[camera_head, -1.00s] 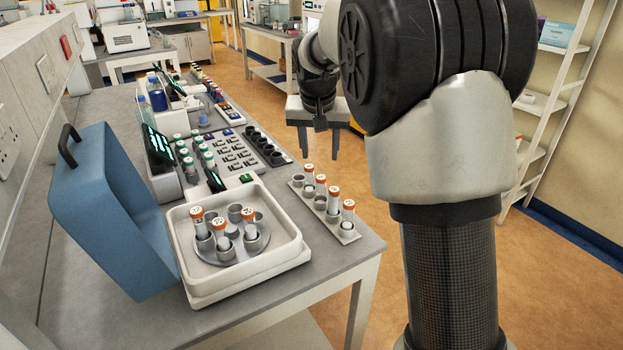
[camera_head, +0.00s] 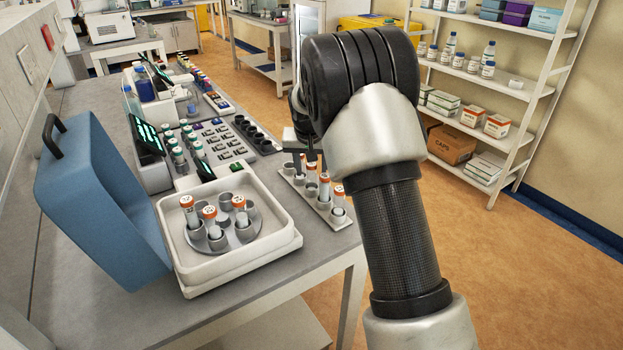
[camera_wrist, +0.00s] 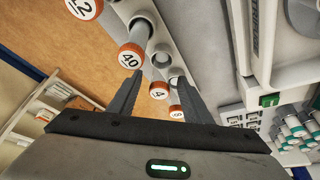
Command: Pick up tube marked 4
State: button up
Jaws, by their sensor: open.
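The tube marked 4 has an orange cap with a white, numbered top (camera_wrist: 158,91). It stands upright in the grey rack (camera_head: 345,222) at the right edge of the bench. In the wrist view, my gripper (camera_wrist: 158,78) is open, with the cap showing between its two fingers; how deep the fingers reach around it is unclear. A tube marked 40 (camera_wrist: 131,55) and one marked 12 (camera_wrist: 84,9) stand in the same row on one side. Another orange-capped tube (camera_wrist: 176,113) with a hard-to-read number is on the other side. In the head view, my arm partly hides the rack.
A white centrifuge (camera_head: 284,244) with its blue lid (camera_head: 95,200) open stands left of the rack, holding several orange-capped tubes. A grey panel with black holders (camera_head: 258,138) lies beyond. Shelves (camera_head: 480,85) stand at the right, with open floor before them.

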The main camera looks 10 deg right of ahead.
jog(key=shift+x, duration=1.05)
jog(key=c, duration=1.1)
jog(key=shift+c, duration=0.2)
jog(key=shift+r, duration=0.1)
